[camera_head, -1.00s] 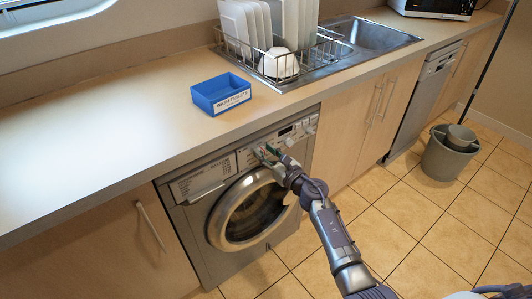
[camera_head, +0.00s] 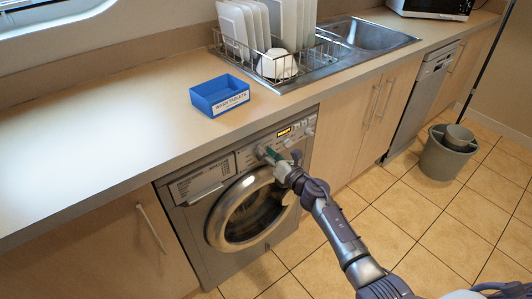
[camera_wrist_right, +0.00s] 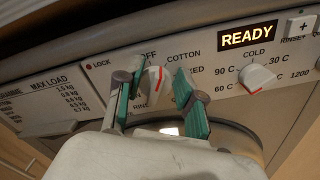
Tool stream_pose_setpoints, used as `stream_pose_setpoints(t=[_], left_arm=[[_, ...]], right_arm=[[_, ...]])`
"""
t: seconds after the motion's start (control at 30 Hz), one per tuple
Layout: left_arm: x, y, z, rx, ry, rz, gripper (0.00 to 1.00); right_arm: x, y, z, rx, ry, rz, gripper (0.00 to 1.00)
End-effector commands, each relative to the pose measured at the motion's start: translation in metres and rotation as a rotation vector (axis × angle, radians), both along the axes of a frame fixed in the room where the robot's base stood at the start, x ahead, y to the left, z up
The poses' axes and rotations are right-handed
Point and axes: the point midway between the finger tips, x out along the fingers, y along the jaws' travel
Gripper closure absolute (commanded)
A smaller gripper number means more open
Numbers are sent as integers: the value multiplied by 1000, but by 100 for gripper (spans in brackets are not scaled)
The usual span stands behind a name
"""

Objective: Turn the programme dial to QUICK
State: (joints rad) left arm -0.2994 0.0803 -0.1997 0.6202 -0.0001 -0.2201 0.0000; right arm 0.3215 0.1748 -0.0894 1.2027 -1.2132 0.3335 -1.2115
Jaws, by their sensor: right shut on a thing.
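The programme dial (camera_wrist_right: 154,82) is a white knob with a red mark near its upper right, on the washing machine's grey panel. OFF, COTTON and RINSE show around it; part of the ring is hidden by the fingers, and I cannot read QUICK. My right gripper (camera_wrist_right: 160,96) has its green-padded fingers either side of the dial and is shut on it. In the head view my right gripper (camera_head: 268,153) reaches the panel from the lower right. The washing machine (camera_head: 188,225) has a lit display (camera_wrist_right: 247,37) reading READY. My left gripper is out of view.
A second white knob (camera_wrist_right: 257,77) with temperature labels sits right of the dial. The round door (camera_head: 245,212) is below. A blue tablet box (camera_head: 220,98) stands on the worktop (camera_head: 110,130) above. A grey bucket (camera_head: 440,160) stands on the floor at right.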

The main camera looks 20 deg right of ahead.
Motion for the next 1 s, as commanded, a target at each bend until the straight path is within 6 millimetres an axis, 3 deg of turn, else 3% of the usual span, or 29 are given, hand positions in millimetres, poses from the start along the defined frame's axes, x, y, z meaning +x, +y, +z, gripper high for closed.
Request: stream_pose_setpoints(t=[1.0], left_arm=[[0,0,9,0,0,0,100]], right_arm=[[3,-10,-15,906,332,-2,97]])
